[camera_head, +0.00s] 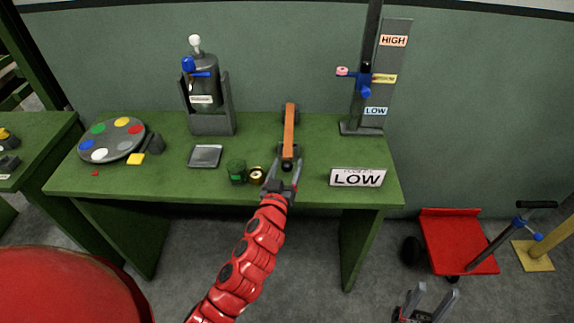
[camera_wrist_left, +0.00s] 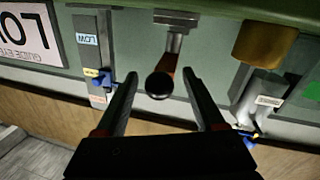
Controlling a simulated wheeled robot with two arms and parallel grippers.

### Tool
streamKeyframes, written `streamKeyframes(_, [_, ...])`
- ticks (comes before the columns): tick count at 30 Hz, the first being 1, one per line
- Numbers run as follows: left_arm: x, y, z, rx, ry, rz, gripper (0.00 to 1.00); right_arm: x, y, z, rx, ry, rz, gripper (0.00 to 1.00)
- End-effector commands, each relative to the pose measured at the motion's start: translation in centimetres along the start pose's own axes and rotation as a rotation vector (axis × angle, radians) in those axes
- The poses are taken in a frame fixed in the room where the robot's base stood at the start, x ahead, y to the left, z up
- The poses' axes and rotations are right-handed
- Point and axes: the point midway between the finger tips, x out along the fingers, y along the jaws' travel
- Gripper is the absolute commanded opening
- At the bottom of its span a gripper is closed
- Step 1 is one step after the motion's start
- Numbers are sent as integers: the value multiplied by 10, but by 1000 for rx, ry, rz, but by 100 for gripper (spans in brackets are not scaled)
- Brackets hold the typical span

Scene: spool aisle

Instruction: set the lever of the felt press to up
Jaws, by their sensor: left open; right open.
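In the left wrist view the knob (camera_wrist_left: 159,86) shows between the spread fingers of my left gripper (camera_wrist_left: 160,78), with a gap on both sides. My right gripper (camera_head: 428,299) is open and empty, low at the right, away from the table.
A green jar (camera_head: 237,172) and a brass cup (camera_head: 257,176) stand close left of my left gripper. A white LOW sign (camera_head: 357,177) stands to the right. A HIGH/LOW post (camera_head: 398,60) and a dark bottle in a holder (camera_head: 212,125) stand at the back. A red cart (camera_head: 455,240) is on the floor.

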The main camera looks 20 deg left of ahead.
Motion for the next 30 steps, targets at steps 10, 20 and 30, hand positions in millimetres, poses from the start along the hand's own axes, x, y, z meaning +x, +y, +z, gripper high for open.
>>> streamKeyframes(10, [0, 0, 0, 0, 1, 1, 53, 0, 0, 0, 0, 0, 0, 50])
streamKeyframes(20, [0, 1, -1, -1, 2, 3, 0, 0, 0, 0, 0, 0, 0, 50])
streamKeyframes(30, [0, 2, -1, -2, 3, 6, 0, 0, 0, 0, 0, 0, 0, 50])
